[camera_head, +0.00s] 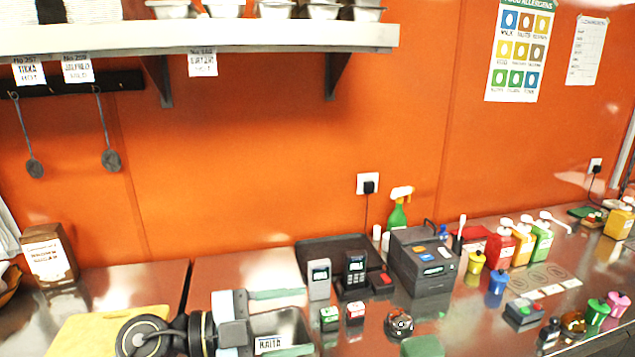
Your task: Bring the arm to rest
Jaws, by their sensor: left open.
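My left arm (150,336), black with gold rings, reaches in at the bottom left over the steel counter. My right gripper and arm are not in view.
A yellow board (90,328) lies left of the container. A dark grey printer-like box (422,262), card terminals (355,270) and small labelled boxes (330,318) stand to the right. Sauce bottles (497,246) stand farther right. A shelf (250,37) hangs above.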

